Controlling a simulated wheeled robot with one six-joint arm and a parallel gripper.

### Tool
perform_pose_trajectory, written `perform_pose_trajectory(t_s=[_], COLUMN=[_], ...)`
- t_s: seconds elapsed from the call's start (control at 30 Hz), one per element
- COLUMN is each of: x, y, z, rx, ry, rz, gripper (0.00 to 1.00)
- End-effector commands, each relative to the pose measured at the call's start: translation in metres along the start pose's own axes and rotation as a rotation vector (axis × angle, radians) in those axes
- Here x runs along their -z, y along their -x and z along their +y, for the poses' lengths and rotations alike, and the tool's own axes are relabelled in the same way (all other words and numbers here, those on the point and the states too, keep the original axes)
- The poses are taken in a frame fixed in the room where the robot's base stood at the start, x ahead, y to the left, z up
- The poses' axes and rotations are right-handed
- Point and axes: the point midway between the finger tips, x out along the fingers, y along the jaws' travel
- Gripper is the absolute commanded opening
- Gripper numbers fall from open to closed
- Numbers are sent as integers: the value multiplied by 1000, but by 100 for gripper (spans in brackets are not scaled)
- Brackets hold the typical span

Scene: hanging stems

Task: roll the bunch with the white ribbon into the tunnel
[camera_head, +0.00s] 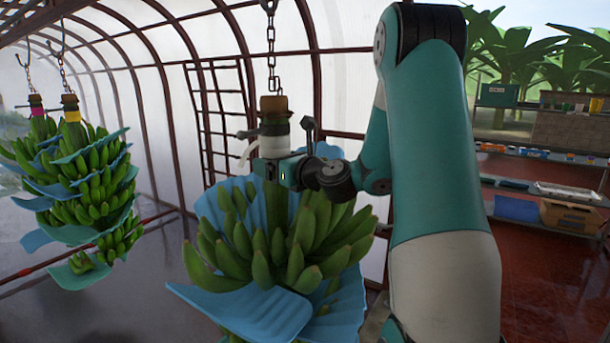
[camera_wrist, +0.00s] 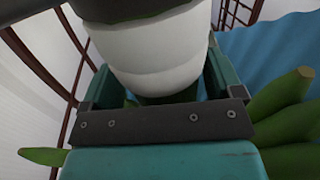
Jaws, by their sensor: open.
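The bunch with the white ribbon (camera_head: 275,255) hangs from a chain in the middle of the head view, with blue sheets between its green bananas. The white ribbon (camera_head: 273,146) is wrapped round its stem just below the brown top; the ribbon also fills the top of the wrist view (camera_wrist: 155,50). My gripper (camera_head: 277,172) is at the stem just below the ribbon. In the wrist view the open jaws (camera_wrist: 160,95) stand on either side of the stem. Whether they touch it is hidden. The tunnel with its arched ribs (camera_head: 160,65) stands behind and to the left.
Two more bunches hang at the left, one with a yellow ribbon (camera_head: 71,116) and one with a pink ribbon (camera_head: 37,111). A dark ladder-like frame (camera_head: 221,118) stands behind. Shelves with boxes (camera_head: 570,215) are at the right. Wet floor lies open between the bunches.

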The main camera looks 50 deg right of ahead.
Motion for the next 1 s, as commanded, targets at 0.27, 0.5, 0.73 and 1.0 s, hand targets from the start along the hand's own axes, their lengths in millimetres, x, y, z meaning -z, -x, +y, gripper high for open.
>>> perform_pose_trajectory(t_s=[0.27,0.5,0.73,1.0], x=[7,8,4,1], y=[69,122,149,157], z=[-2,-1,-1,1], rx=[10,7,4,-1], ry=[3,10,4,1], rz=[-1,-5,-3,0], gripper=[86,86,86,86])
